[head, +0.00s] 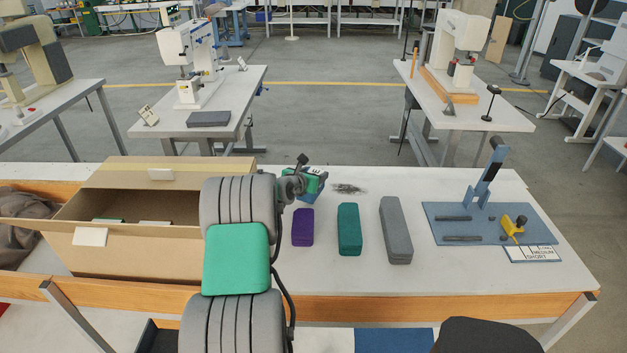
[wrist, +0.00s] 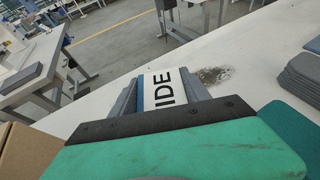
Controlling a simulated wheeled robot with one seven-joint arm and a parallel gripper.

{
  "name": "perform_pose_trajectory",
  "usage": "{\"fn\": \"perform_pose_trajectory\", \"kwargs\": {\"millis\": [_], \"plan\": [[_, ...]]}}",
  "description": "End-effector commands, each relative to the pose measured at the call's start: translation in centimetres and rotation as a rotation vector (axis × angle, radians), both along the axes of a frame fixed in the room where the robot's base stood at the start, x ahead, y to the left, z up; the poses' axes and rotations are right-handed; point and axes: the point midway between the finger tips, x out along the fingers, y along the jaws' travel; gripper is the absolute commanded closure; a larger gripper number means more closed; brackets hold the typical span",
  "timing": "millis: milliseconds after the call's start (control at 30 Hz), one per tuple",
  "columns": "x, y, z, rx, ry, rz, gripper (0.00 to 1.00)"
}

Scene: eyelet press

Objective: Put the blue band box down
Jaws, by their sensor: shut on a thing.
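The blue band box (wrist: 163,91) shows in the wrist view as a white face with a blue edge stripe and the black letters "IDE". My gripper (wrist: 161,95) is shut on it, with one grey finger along each side. In the head view my gripper (head: 311,185) is over the back middle of the white table, behind the purple block. My own arm and gripper hide much of the box there. I cannot tell whether its underside touches the table.
An open cardboard box (head: 135,253) stands left of my arm. Purple (head: 303,228), teal (head: 349,229) and grey (head: 396,230) blocks are in a row to the right. A blue press plate (head: 470,225) lies farther right. A dark smudge (head: 348,188) marks the table beside my gripper.

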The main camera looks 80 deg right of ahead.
Motion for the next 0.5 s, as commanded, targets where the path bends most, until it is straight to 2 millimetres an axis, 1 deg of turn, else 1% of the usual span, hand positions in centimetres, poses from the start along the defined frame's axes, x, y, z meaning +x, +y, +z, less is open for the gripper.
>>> {"fn": "perform_pose_trajectory", "kwargs": {"millis": [33, 100, 467, 500], "plan": [[0.0, 0.2, -1.0, 0.008, 0.002, 0.002, 0.93], [0.0, 0.2, -2.1, 0.006, 0.002, 0.001, 0.93], [0.1, 0.2, -2.9, 0.002, 0.000, 0.001, 0.93], [0.1, 0.2, -2.9, 0.003, 0.001, 0.002, 0.43]]}}
